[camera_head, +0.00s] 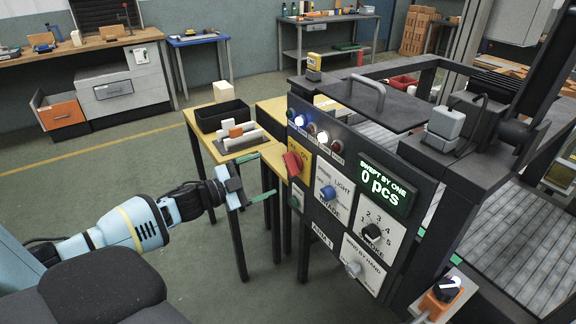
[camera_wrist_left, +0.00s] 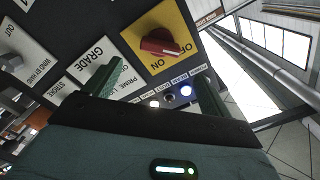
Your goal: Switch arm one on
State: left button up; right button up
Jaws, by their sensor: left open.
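The dark control panel (camera_head: 327,205) stands right of centre in the head view. A red rotary knob (camera_head: 292,164) sits on its yellow plate (camera_head: 303,171), marked ON and OFF. In the left wrist view the red knob (camera_wrist_left: 160,42) is on the yellow plate (camera_wrist_left: 131,33), seen upside down; which mark it points at is hard to tell. My left gripper (camera_head: 257,177) is open and empty, its green fingers apart, just left of the panel. In the wrist view the fingers (camera_wrist_left: 158,85) show below the knob, not touching it. My right gripper is not in view.
Lamps (camera_head: 300,120), a blue grade knob (camera_head: 328,193), a stroke dial (camera_head: 372,231) and a green display (camera_head: 383,184) reading 0 pcs share the panel. A yellow table (camera_head: 198,133) with a black bin (camera_head: 222,117) stands behind my gripper. Floor is free at left.

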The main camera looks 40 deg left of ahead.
aim_at(287, 166)
pick_arm(q)
jog(key=shift+w+d, duration=0.1)
jog(key=shift+x, duration=3.8)
jog(key=c, duration=1)
